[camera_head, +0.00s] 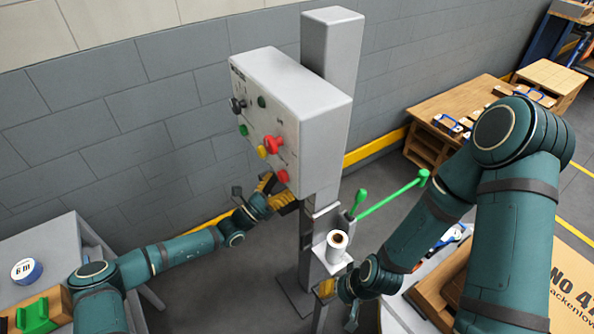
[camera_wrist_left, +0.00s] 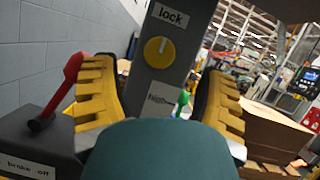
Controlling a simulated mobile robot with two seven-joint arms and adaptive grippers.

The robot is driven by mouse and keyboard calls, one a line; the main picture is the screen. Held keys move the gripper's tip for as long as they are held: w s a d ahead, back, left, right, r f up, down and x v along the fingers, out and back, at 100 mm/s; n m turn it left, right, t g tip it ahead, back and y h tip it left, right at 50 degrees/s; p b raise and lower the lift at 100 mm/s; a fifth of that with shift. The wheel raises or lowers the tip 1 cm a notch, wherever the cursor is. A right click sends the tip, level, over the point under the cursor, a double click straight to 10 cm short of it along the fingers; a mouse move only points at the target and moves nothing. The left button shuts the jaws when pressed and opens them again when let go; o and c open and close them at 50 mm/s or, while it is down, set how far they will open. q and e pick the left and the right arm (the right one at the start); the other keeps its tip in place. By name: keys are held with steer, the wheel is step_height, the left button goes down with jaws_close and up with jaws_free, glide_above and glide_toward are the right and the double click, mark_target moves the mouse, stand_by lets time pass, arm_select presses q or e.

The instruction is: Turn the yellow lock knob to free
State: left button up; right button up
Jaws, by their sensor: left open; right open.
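The yellow lock knob (camera_wrist_left: 159,51) shows in the left wrist view as a round dial on a dark grey post, under a label reading "lock". I cannot pick out the lock knob in the head view.
A grey control box (camera_head: 312,112) with coloured knobs is on the column above my left gripper. A red lever (camera_wrist_left: 66,90) and a "brake off" label show left in the wrist view. A green-ended rod (camera_head: 393,195) sticks out right of the post. A grey table stands at left.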

arm_select(q)
steer(key=x, duration=0.6)
steer(key=shift+w+r, duration=0.1)
steer(key=c, duration=1.2)
